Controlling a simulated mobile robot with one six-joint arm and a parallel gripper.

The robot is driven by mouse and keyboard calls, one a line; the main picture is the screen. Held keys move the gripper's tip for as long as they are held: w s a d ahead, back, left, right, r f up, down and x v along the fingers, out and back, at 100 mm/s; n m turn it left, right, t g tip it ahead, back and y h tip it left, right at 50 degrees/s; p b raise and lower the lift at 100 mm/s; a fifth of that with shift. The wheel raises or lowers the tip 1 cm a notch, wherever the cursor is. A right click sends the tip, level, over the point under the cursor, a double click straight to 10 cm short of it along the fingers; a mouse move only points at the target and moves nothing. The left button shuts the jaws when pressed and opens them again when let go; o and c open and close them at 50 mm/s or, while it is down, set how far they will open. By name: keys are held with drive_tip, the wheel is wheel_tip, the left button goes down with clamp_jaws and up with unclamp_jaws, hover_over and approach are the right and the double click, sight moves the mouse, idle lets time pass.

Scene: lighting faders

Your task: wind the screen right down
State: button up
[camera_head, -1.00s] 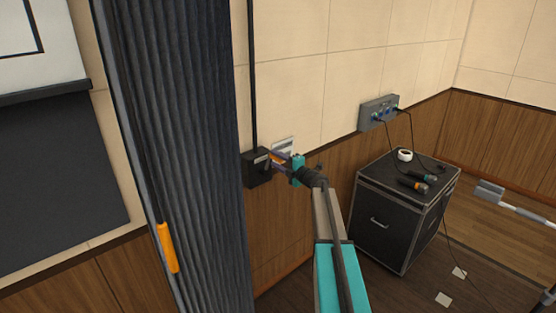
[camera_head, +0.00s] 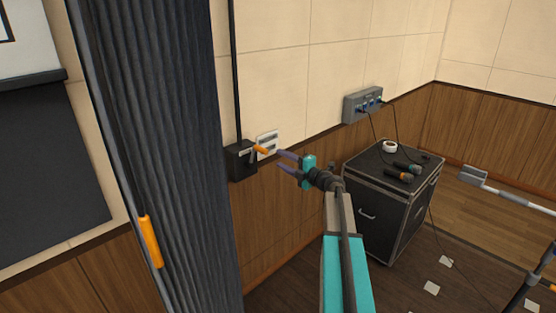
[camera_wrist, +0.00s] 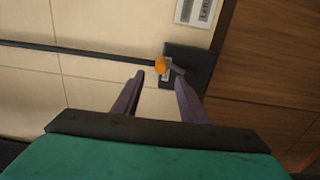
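The screen (camera_head: 40,160) shows at the left edge as a white panel with a dark bar and a dark panel below it. A black winder box (camera_head: 241,160) is on the wall at the foot of a black vertical tube, with an orange-tipped crank handle (camera_head: 261,150) sticking out to the right. My gripper (camera_head: 282,162) is open and empty, just right of the handle and apart from it. In the wrist view the orange knob (camera_wrist: 160,64) shows beyond and between my open fingertips (camera_wrist: 158,76), with the dark box (camera_wrist: 190,66) behind it.
A grey pleated curtain (camera_head: 160,150) with an orange handle (camera_head: 150,241) hangs left of the box. A white wall plate (camera_head: 268,140) is beside the winder. A black case (camera_head: 375,215) with microphones and tape stands right, below a grey socket box (camera_head: 363,104).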

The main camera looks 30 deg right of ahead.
drive_tip(key=shift+s+d, duration=0.1)
drive_tip(key=shift+s, duration=0.25)
